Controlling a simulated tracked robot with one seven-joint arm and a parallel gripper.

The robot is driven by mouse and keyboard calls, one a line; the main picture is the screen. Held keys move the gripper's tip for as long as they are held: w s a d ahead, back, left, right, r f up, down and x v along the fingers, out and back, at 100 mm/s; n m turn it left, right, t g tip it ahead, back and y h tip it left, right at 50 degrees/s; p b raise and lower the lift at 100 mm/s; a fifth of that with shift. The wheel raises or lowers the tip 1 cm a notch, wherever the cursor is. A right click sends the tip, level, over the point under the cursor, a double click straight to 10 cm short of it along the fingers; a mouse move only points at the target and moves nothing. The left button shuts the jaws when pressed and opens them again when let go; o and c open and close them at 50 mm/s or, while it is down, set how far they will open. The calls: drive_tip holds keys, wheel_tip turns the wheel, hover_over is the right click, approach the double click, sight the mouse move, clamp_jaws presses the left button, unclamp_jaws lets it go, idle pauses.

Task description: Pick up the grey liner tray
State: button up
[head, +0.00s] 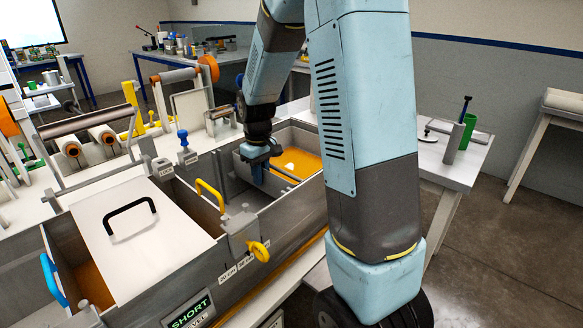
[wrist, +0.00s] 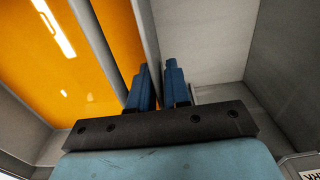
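The grey liner tray (head: 285,174) sits in the right part of the resin bath, beside orange resin, partly hidden by my arm. In the wrist view, a thin grey wall (wrist: 147,32), which looks like the tray's edge, runs between my blue fingers. My gripper (head: 259,172) points down into the bath. In the wrist view, my gripper (wrist: 157,85) has its fingers close together, one on each side of this wall, with only a narrow gap. It looks shut on the wall; the exact contact is hard to see.
The metal bath wall (head: 250,218) surrounds the tray closely. A white lid (head: 140,240) with a black handle covers much of the left part. A yellow handle (head: 209,192) and yellow knob (head: 259,251) stand near. The white side table (head: 455,165) holds a grey cylinder and a green container.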

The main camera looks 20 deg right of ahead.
clamp_jaws()
idle(0.6)
